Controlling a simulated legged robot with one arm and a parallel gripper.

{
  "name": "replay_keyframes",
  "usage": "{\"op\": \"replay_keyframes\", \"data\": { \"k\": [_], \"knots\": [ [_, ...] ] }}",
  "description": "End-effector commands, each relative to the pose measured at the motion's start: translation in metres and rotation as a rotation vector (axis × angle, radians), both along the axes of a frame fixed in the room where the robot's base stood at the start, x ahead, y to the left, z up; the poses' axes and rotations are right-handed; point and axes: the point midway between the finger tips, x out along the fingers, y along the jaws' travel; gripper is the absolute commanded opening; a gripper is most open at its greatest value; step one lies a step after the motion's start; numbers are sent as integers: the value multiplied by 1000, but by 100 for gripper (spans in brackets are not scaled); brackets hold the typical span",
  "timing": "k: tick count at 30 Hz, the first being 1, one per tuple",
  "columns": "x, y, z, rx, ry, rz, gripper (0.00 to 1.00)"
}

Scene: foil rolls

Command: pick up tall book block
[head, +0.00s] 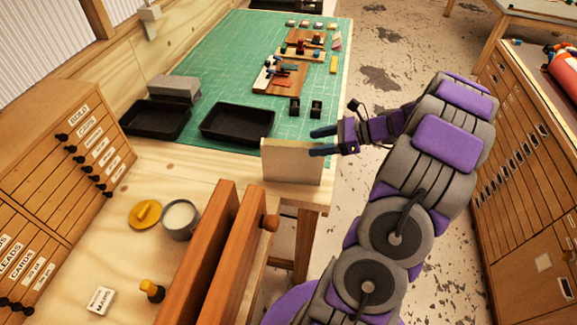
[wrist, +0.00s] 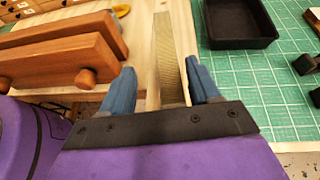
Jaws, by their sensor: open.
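The tall book block (head: 290,162) is a cream, upright slab standing near the table's right edge, in front of the green mat. In the wrist view the book block (wrist: 167,65) shows edge-on, with its ribbed page edge between pale covers. My gripper (head: 322,142) comes in from the right and is at the block's upper right side. In the wrist view my gripper (wrist: 160,88) has its blue fingers apart, one on each side of the block. A gap shows at the left finger; whether the right finger touches cannot be told.
A wooden press (head: 232,255) stands close at the near left of the block. Black trays (head: 236,122) lie behind it on the green mat (head: 205,75). A grey pot (head: 181,219) and small drawers (head: 85,150) are at the left. Floor is open beyond the table's right edge.

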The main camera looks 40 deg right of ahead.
Motion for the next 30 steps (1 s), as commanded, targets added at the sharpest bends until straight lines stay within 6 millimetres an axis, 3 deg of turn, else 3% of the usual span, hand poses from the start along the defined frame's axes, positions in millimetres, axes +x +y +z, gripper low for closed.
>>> {"op": "replay_keyframes", "data": {
  "k": [4, 13, 20, 30],
  "knots": [
    [9, 6, -8, 5, 1, 0, 62],
    [31, 41, -16, -4, 0, 0, 62],
    [33, 42, -16, -4, 0, -1, 62],
    [32, 32, -18, 3, 0, -2, 31]
  ]
}}
